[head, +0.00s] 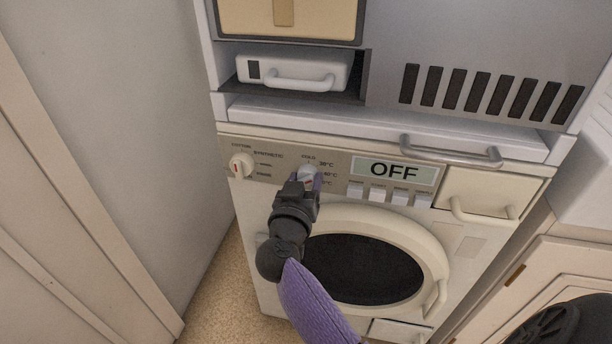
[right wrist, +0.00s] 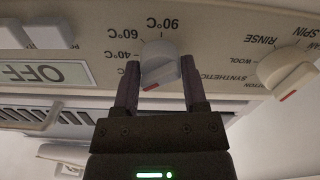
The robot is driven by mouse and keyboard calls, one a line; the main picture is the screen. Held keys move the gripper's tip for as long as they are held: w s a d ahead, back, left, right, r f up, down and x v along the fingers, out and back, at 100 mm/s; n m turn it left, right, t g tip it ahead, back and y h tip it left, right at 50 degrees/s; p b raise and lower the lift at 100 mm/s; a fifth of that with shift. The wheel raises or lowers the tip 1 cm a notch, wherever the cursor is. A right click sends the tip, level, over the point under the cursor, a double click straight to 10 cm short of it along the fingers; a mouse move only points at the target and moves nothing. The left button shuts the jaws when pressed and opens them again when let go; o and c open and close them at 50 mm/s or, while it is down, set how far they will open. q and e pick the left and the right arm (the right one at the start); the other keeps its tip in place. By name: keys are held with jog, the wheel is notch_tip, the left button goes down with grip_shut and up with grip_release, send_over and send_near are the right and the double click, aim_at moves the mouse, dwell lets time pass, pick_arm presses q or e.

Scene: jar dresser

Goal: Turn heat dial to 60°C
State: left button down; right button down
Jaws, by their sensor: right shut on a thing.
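The white heat dial (head: 308,171) is on the washing machine's control panel, left of the display. In the right wrist view, which is upside down, the dial (right wrist: 158,52) sits between the two dark fingers of my right gripper (right wrist: 160,68). The gripper (head: 309,183) is shut on it. The dial's red mark (right wrist: 151,87) shows at its lower left, toward the cold end of the scale and away from the 60°C label (right wrist: 157,46). The left finger partly hides the labels there. My left gripper is not in view.
The program dial (head: 242,165) is left of the heat dial. The OFF display (head: 394,171) and several white buttons (head: 377,194) are to the right. The detergent drawer (head: 490,193) and round door (head: 440,262) are nearby. A grey wall panel stands on the left.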

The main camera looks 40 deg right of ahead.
jog(key=shift+r+m+p, duration=0.25)
jog(key=shift+m+p, duration=0.55)
jog(key=shift+f+m+p, duration=0.1)
jog(key=shift+m+p, duration=0.55)
jog(key=shift+m, duration=0.35)
jog(key=m+p, duration=0.1)
jog(key=m, duration=0.1)
jog(key=shift+f+m, duration=0.1)
jog(key=shift+m, duration=0.2)
jog(key=shift+m+p, duration=0.35)
jog(key=shift+m, duration=0.65)
jog(key=m, duration=0.3)
jog(key=shift+f, duration=0.1)
jog(key=m, duration=0.4)
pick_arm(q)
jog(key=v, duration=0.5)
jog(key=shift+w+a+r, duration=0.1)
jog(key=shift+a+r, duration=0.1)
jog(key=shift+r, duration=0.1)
pick_arm(e)
jog(key=shift+m, duration=0.3)
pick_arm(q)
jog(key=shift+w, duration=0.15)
